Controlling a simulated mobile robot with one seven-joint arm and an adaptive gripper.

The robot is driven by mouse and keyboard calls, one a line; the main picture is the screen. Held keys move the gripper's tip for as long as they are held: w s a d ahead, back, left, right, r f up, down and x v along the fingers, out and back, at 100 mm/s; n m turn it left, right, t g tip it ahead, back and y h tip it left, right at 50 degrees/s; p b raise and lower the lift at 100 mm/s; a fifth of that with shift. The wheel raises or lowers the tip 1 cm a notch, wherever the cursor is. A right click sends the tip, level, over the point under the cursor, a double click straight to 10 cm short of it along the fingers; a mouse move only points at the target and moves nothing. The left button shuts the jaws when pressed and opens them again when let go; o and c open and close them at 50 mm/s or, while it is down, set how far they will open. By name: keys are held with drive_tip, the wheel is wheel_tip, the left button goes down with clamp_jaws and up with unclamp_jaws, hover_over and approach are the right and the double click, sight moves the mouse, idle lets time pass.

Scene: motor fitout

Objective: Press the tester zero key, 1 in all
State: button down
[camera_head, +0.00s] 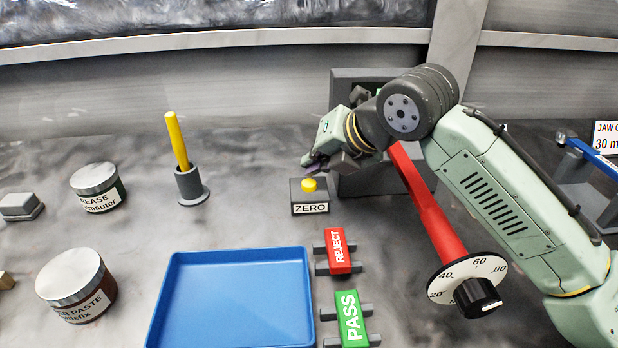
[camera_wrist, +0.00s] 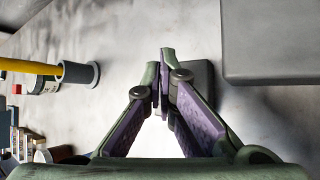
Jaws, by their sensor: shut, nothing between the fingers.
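The zero key is a yellow round button (camera_head: 309,185) on a small dark grey box (camera_head: 310,208) labelled ZERO, in the middle of the head view. My gripper (camera_head: 311,163) is shut and empty. In the head view its tips show just above and behind the yellow button; I cannot tell whether they touch it. In the wrist view the closed fingertips (camera_wrist: 166,56) are in front of a grey box, and the button is not visible there. Behind my arm stands a larger grey tester housing (camera_head: 345,82), mostly hidden by my wrist.
A grey holder (camera_head: 191,186) with a yellow stick stands left of the key. A blue tray (camera_head: 235,300), a red REJECT tag (camera_head: 338,251) and a green PASS tag (camera_head: 350,318) lie in front. A red-handled tool with a dial (camera_head: 468,280) is at right. Jars stand far left.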

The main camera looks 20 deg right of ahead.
sight(314, 181)
wheel_tip(314, 181, up, 5)
drive_tip(key=p, duration=0.4)
drive_tip(key=shift+f, duration=0.1)
idle(0.9)
